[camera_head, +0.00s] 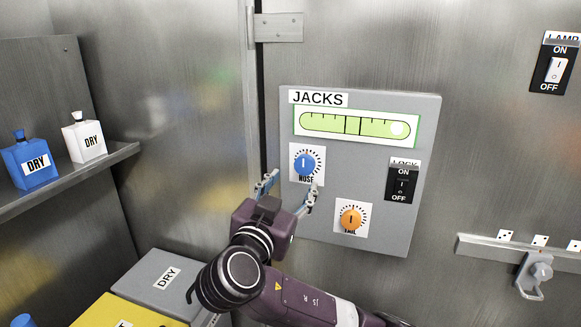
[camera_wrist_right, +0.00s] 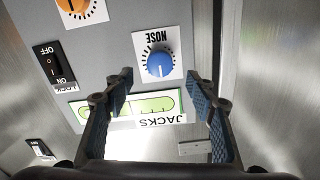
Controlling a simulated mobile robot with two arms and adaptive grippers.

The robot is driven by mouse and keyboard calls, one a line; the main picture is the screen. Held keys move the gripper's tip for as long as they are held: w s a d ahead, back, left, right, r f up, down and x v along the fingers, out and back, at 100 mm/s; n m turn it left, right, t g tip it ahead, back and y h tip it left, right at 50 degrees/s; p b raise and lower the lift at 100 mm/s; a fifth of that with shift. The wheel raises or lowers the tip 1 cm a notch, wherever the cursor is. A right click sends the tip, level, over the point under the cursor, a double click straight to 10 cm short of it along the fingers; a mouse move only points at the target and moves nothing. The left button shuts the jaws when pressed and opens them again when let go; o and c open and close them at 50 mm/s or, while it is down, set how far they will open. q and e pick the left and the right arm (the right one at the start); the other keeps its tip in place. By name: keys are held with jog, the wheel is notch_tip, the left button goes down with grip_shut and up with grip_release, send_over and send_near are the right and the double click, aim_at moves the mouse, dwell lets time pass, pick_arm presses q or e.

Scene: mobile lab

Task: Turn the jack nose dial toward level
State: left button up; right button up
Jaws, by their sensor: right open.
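The blue NOSE dial (camera_head: 304,163) sits on a white scale plate at the left of the grey JACKS panel (camera_head: 330,225). In the wrist view the dial (camera_wrist_right: 160,64) shows upside down, just beyond and between the fingertips. My right gripper (camera_head: 290,189) is open and empty, its fingers pointing at the dial and apart from it as far as I can tell. The green level vial (camera_head: 340,124) is above the dial, its pale bubble (camera_head: 397,129) near the right end, away from the middle marks. My left gripper is out of view.
The orange TAIL dial (camera_head: 351,219) is below right of the NOSE dial. The black LOCK switch (camera_head: 401,183) is to the right. A LAMP switch (camera_head: 555,68) and a latch (camera_head: 535,274) are farther right. A shelf (camera_head: 110,165) with DRY bottles stands left.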

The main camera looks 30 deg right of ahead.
aim_at(303, 169)
jog(key=p+x, duration=0.2)
jog(key=x, duration=0.5)
jog(key=shift+w+d, duration=0.1)
jog(key=shift+d, duration=0.05)
jog(key=c, duration=1.1)
